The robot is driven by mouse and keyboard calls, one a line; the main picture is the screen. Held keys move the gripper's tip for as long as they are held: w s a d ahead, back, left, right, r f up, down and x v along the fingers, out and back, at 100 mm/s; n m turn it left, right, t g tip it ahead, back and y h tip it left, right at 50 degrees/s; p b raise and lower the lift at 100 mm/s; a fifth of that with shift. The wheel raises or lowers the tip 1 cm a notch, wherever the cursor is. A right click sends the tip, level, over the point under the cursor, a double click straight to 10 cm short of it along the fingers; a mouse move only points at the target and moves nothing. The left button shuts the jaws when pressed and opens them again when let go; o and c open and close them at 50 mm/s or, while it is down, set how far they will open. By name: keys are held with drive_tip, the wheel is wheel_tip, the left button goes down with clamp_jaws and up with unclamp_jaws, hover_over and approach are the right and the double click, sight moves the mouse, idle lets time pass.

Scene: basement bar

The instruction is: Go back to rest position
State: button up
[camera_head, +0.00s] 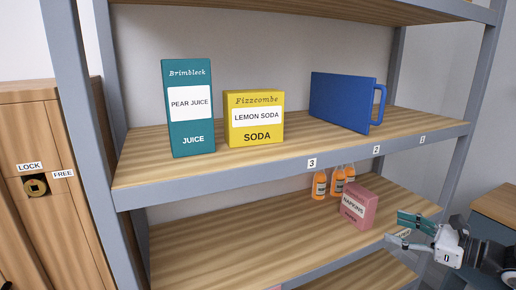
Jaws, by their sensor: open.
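My gripper (408,231) is at the lower right, in front of the shelf unit and to the right of the pink napkins box. Its two fingers are spread apart, point left and hold nothing. My arm runs out of the frame at the right edge.
The upper shelf (185,178) holds a teal juice carton (188,140), a yellow soda box (255,102) and a blue box-like thing with a handle (340,103). The lower shelf (220,240) holds a pink napkins box (357,206) and orange bottles (319,185). A wooden locker (35,130) stands left.

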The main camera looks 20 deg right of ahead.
drive_tip(key=a+r+n+g+y, duration=0.1)
drive_tip(key=a+r+n+g, duration=0.2)
drive_tip(key=a+n+g, duration=0.65)
drive_tip(key=a+r+n+g+y, duration=0.1)
drive_tip(key=a+r+n+g, duration=0.3)
drive_tip(key=a, duration=1.1)
drive_tip(key=s+a+r+n+t+h, duration=0.3)
drive_tip(key=s+a+r+n+h, duration=0.2)
drive_tip(key=s+n, duration=0.8)
drive_tip(key=a+n+h, duration=0.3)
drive_tip(key=shift+a+r, duration=0.2)
drive_tip(key=shift+a, duration=0.15)
